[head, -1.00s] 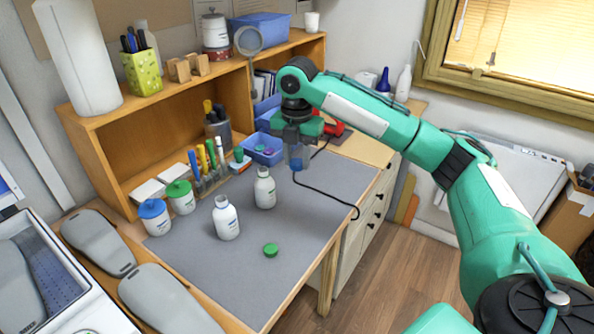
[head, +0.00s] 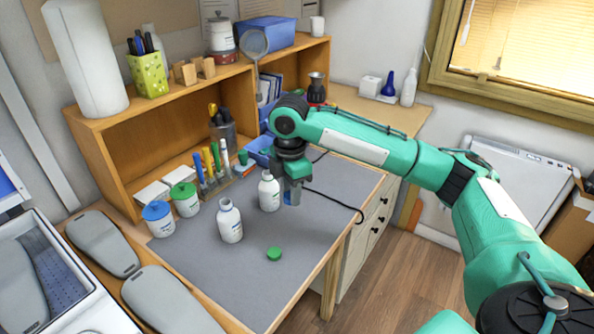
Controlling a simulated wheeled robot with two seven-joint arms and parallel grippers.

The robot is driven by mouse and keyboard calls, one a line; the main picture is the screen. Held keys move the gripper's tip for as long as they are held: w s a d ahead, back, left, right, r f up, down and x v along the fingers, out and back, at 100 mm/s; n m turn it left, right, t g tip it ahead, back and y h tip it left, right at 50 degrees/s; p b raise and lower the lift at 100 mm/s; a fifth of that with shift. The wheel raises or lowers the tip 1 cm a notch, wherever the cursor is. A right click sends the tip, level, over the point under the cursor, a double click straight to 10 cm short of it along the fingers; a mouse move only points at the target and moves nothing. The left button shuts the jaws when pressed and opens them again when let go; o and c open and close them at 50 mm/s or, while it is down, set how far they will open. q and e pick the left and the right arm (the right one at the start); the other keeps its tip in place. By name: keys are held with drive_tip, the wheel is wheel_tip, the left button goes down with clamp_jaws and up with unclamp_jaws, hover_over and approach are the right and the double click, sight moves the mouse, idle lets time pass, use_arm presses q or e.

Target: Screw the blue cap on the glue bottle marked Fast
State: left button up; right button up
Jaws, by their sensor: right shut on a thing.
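My right gripper (head: 291,197) points down over the grey mat (head: 315,222), just right of the farther bottle. It is shut on a small blue thing, which looks like the blue cap; the fingers mostly hide it. Two white glue bottles stand upright on the mat: a nearer one (head: 230,222), with an uncapped neck, and a farther one (head: 269,191), whose top looks narrow and pale. Their labels are too small to read, so I cannot tell which is marked Fast. A green cap (head: 274,254) lies on the mat in front of them. My left gripper is out of view.
Jars with a blue lid (head: 158,218) and a green lid (head: 185,198) stand left of the bottles. A rack of markers (head: 213,172) is behind, under the wooden shelf (head: 110,125). Grey insoles (head: 165,300) lie at the front left. The mat's front right is clear.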

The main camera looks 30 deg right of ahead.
drive_tip(key=s+a+f+m, duration=0.3)
drive_tip(key=m, duration=0.2)
drive_tip(key=s+a+f+m, duration=0.3)
drive_tip(key=s+m, duration=0.1)
drive_tip(key=m, duration=0.2)
drive_tip(key=s+a+f+m, duration=0.3)
drive_tip(key=a+f+m, duration=0.1)
drive_tip(key=m, duration=0.1)
drive_tip(key=shift+s+m, duration=0.3)
drive_tip(key=shift+s+a+f+m, duration=0.15)
drive_tip(key=shift+s+a+m, duration=0.05)
drive_tip(key=shift+m, duration=0.2)
